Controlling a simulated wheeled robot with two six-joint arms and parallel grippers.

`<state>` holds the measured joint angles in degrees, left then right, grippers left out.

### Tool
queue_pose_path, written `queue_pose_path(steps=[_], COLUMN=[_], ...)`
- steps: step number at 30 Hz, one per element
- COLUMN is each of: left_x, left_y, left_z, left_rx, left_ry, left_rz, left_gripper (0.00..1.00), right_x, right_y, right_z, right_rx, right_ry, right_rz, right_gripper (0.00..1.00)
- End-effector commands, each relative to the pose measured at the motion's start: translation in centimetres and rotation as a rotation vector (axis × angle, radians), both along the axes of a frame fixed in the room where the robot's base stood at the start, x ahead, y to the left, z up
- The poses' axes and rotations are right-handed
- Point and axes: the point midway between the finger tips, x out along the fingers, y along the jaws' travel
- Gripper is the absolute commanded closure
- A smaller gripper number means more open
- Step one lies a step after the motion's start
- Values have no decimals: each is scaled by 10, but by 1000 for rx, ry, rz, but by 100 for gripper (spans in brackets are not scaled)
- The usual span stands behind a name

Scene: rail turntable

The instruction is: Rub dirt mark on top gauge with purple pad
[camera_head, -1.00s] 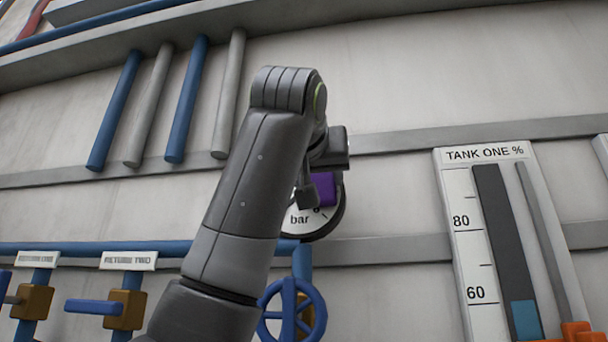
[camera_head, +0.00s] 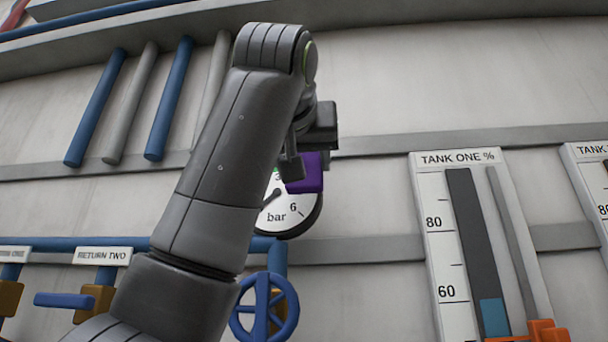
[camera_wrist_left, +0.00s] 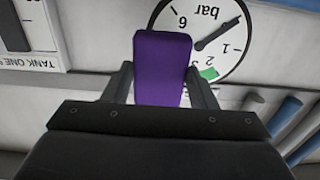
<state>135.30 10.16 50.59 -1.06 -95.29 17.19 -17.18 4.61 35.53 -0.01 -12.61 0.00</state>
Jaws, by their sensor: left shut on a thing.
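The purple pad (camera_head: 306,174) is held between the two fingers of my left gripper (camera_head: 303,160). It also shows upright between the fingers in the left wrist view (camera_wrist_left: 162,68). The round white gauge (camera_head: 293,212) marked "bar" is on the wall behind the pad; it shows upside down in the left wrist view (camera_wrist_left: 225,45). The pad covers the gauge's upper right part in the head view. I cannot tell whether it touches the face. A small green patch (camera_wrist_left: 208,73) shows on the dial near the pad. No dirt mark is clearly visible. My right gripper is not in view.
A blue handwheel (camera_head: 264,308) is below the gauge. The TANK ONE level panel (camera_head: 436,240) is to the right, and blue and grey pipes (camera_head: 170,98) are at upper left. The wall between gauge and panel is clear apart from grey rails.

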Motion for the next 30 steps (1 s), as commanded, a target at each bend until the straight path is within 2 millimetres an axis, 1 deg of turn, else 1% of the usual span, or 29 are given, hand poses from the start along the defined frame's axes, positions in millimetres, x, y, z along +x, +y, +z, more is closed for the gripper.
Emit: queue_pose_path(steps=[1, 5, 17, 26, 30], left_x=[-5, -12, -15, -40, -43], left_y=[0, 1, 1, 2, 2], left_z=[-1, -1, 0, -1, 0], left_rx=[0, 0, 0, -1, 0], left_ry=[-2, -1, -1, -2, 0], left_rz=[0, 0, 0, 0, 1], left_gripper=[66, 66, 66, 66, 66], right_x=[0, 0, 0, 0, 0], right_y=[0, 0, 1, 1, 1], right_z=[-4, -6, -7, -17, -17], right_rx=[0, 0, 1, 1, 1], right_ry=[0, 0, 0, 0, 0], right_rz=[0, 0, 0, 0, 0], right_gripper=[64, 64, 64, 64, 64])
